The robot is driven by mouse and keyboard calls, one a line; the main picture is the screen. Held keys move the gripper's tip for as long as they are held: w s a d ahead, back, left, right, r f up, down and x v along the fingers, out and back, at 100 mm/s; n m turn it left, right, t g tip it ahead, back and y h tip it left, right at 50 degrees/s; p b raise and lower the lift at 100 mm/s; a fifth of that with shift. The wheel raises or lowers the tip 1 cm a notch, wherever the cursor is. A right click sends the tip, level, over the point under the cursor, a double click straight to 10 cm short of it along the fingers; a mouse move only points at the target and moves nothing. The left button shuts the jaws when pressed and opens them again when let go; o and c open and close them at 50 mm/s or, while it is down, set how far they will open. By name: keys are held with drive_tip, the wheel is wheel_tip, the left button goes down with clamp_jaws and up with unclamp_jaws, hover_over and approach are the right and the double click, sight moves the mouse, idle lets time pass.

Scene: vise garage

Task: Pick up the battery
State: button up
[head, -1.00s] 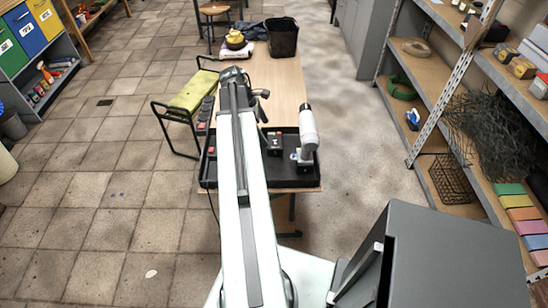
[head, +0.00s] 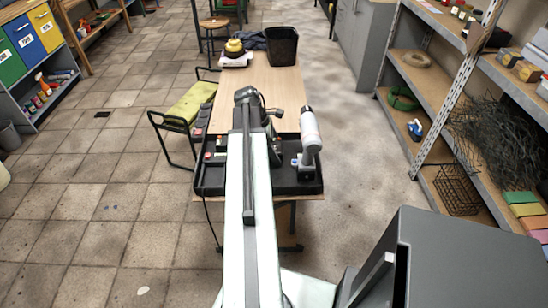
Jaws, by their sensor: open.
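My arm reaches forward over the near end of the wooden table. My gripper (head: 268,126) is a dark shape just right of the arm's end, partly hidden by the arm; it is open, low over the black tray (head: 285,188). The small dark block with a pale mark that looks like the battery showed in the tray one second ago. It is now mostly hidden behind my gripper and arm, and I cannot tell whether the gripper touches it. A white and black cordless drill (head: 310,130) stands upright in the tray, just right of the gripper.
A black bin (head: 281,46) and a yellow object (head: 234,48) stand at the table's far end. The middle of the wooden table (head: 281,84) is clear. A green-seated bench (head: 194,102) is at the left, and shelving (head: 440,105) at the right.

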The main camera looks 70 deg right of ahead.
sight(275, 146)
drive_tip(key=shift+r, duration=0.1)
drive_tip(key=c, duration=1.8)
drive_tip(key=shift+o, duration=0.2)
wheel_tip(275, 146, up, 10)
drive_tip(key=p, duration=1)
drive_tip(key=shift+r, duration=0.15)
